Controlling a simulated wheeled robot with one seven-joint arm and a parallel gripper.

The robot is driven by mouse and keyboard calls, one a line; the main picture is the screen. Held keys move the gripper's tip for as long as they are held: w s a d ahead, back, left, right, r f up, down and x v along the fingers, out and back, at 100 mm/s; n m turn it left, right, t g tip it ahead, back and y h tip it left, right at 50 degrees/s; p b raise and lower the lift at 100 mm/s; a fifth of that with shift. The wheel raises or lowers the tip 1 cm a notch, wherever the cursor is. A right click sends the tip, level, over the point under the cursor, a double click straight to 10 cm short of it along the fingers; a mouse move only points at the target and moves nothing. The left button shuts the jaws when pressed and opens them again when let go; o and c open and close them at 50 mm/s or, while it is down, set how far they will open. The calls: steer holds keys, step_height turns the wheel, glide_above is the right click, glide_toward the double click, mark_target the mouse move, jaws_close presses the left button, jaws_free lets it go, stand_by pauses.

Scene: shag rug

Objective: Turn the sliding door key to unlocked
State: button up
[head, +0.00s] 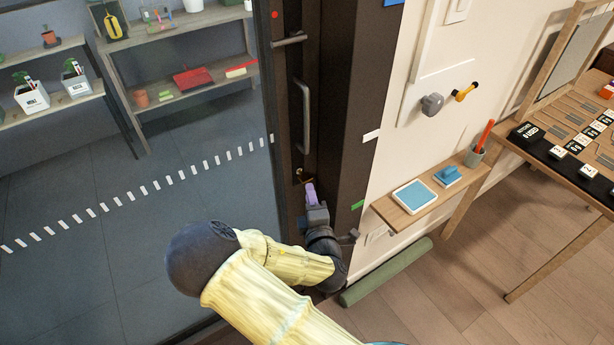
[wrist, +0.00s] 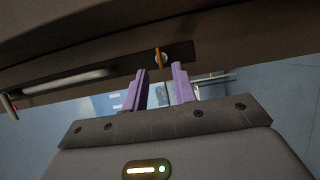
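The sliding door has a dark frame (head: 285,75) with a long vertical pull handle (head: 304,115). Below the handle is a small lock, only partly visible in the head view. In the wrist view the brass key (wrist: 157,58) sits in a round lock on a dark plate. My gripper (head: 310,190) is at the door frame by the lock. In the wrist view my gripper (wrist: 161,72) has its two purple fingers apart, with nothing between them. The key is just beyond the fingertips, roughly between their lines. I see no clear contact with it.
A lever (head: 289,40) juts from the frame above the handle. Dashed markings run across the glass; shelves with pots stand behind it. At right are a small wall shelf (head: 430,195), wall knobs (head: 432,103), a green roll (head: 387,272) on the floor and a table (head: 560,150).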

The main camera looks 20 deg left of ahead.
mark_target(306, 177)
steer(key=x, duration=0.7)
jaws_close()
